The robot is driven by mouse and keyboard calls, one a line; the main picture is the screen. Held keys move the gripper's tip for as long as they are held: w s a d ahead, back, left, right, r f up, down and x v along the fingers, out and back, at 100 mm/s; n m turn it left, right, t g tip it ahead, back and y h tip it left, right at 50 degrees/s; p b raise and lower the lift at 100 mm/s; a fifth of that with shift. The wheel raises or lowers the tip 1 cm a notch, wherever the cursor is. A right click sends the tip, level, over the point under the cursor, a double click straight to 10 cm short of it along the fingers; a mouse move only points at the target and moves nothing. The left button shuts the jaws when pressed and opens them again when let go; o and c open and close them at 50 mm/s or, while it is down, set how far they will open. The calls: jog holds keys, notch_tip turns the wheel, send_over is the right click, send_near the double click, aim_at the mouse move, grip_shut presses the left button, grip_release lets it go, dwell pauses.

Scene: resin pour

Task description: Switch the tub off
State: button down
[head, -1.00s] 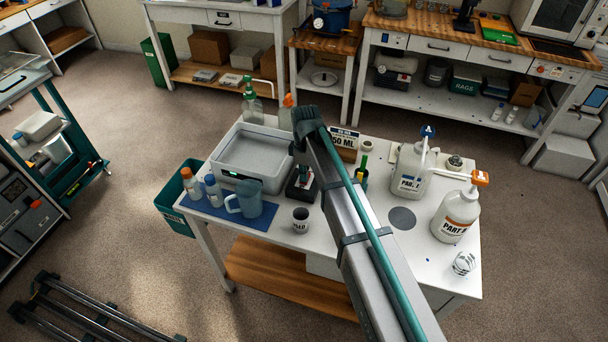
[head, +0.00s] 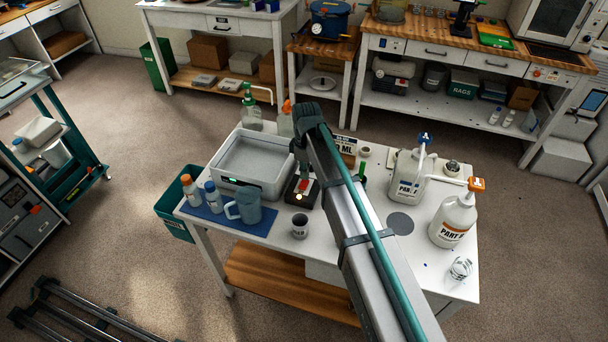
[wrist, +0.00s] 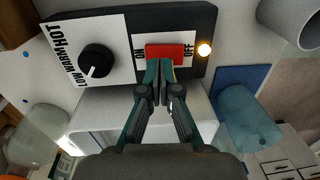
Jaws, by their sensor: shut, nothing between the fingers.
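The tub (head: 253,165) is a pale grey open-topped box at the left of the white table, with a small green light on its front. Beside it stands a dark control box (head: 290,197), seen close up in the wrist view (wrist: 205,22). It has a black knob (wrist: 98,60) marked LOW, WARM, HOT, a red rocker switch (wrist: 170,51) between ON and OFF, and a glowing amber lamp (wrist: 204,50) near OFF. My gripper (wrist: 160,66) is shut and empty, its fingertips over the switch's edge. I cannot tell whether they touch it.
A blue jug (head: 248,206) and two small bottles stand on a blue mat (head: 262,222) left of the box. A mug (head: 300,226) stands in front. Part-labelled jugs (head: 453,222) are at the right. The table's front middle is mostly clear.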

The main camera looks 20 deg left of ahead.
aim_at(305, 181)
jog(key=r, duration=0.1)
jog(key=r+p, duration=0.1)
jog(key=shift+w+r, duration=0.2)
jog(key=shift+r, duration=0.15)
jog(key=shift+w+r+b, duration=0.1)
jog(key=shift+r+b, duration=0.15)
jog(key=shift+b, duration=0.5)
notch_tip(305, 181, up, 9)
jog(key=w+b, duration=0.1)
jog(key=b, duration=0.1)
jog(key=shift+f, duration=0.2)
jog(key=shift+b, duration=0.3)
jog(key=shift+s+d+r+g+b, duration=0.15)
jog(key=shift+s+d+g+b, duration=0.2)
jog(key=shift+s+b, duration=0.45)
jog(key=shift+w, duration=0.15)
